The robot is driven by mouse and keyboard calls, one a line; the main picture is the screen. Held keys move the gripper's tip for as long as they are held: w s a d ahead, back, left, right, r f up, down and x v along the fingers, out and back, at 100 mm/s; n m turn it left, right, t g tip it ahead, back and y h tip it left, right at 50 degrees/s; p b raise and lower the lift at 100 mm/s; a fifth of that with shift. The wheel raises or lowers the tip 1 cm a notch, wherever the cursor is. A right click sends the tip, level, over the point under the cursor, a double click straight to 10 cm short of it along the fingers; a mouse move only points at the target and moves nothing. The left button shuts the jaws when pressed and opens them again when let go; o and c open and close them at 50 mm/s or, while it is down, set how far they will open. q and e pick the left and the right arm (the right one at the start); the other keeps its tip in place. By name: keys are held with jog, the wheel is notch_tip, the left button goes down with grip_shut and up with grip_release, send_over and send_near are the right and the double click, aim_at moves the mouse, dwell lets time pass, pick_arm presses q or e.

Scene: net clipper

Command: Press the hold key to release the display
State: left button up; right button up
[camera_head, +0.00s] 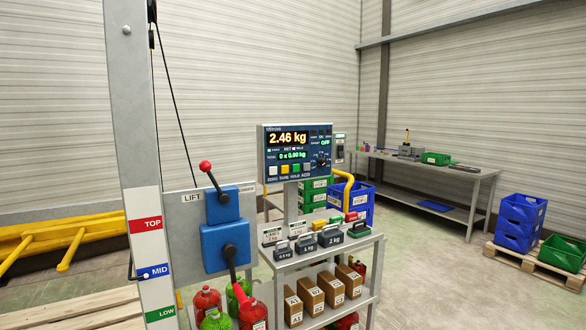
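The scale display (297,152) is a dark panel on a post in the middle of the head view. It reads 2.46 kg in yellow, with a green line 0 x 0.00 kg below. A row of coloured keys runs along its lower edge, labelled ZERO, TARE, HOLD and ADD. The hold key (296,168) is the green one, third from the left. Small indicator lamps above the green line are too small to read surely. Neither of my grippers is in view, and nothing covers the keys.
Left of the display, a grey LIFT panel (182,230) carries blue lever boxes (222,206) with red-knobbed levers. A metal post (135,110) stands further left. Below the display, a shelf cart holds weights (331,237) and brown boxes (330,288). A workbench (455,170) stands at back right.

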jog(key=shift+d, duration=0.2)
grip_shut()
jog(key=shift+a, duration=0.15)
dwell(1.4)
